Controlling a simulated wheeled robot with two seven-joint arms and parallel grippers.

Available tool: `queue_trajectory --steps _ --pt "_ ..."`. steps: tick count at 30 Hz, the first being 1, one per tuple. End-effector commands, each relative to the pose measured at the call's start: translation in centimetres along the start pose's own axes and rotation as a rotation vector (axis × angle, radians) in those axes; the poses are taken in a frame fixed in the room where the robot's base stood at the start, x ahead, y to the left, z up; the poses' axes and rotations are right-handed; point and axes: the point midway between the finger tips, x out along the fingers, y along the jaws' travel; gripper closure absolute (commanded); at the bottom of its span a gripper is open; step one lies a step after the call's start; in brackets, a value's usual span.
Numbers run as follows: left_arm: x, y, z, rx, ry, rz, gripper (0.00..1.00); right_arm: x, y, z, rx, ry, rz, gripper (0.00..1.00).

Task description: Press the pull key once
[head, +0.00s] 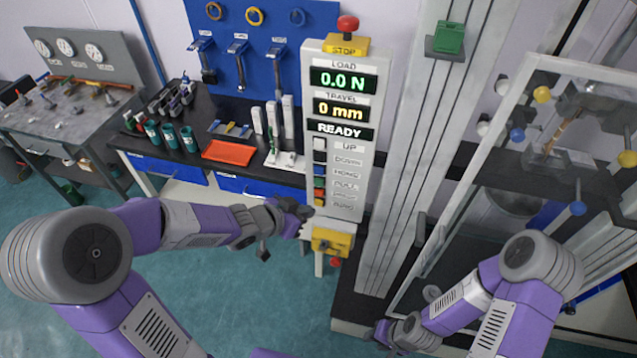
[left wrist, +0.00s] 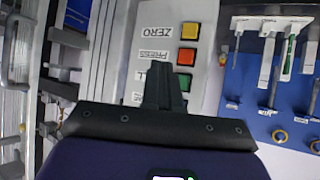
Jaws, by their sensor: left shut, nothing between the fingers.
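The control panel (head: 367,175) has a column of coloured keys with labels at their right. The green pull key (head: 319,182) sits between the blue home key and the red press key. In the left wrist view the panel appears upside down, and the green key (left wrist: 186,82) is just right of my fingers. My left gripper (head: 303,213) is shut and empty, near the lower left edge of the panel. Its fingertips (left wrist: 160,68) cover part of the pull label in the wrist view; I cannot tell contact. My right gripper (head: 383,333) is low by the machine's base, its jaws unclear.
The display reads 0.0 N, 0 mm and READY (head: 340,130). A red stop button (head: 347,24) tops the panel. A yellow box (head: 332,240) is below it. The test frame with a clear door (head: 450,235) stands at right. A bench with an orange tray (head: 228,150) is behind.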

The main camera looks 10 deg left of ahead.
Motion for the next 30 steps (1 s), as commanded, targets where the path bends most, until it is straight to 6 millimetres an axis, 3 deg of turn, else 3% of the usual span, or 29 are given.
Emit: queue_trajectory --steps 12,30 --pt "3.5 -2.6 -2.7 -0.001 0.000 0.001 1.00 -1.1 -0.4 0.0 0.000 0.000 0.000 0.62" --pt "4.1 -2.9 -3.0 0.000 0.000 0.000 1.00 -1.2 -0.5 0.1 0.000 0.000 0.000 0.62"
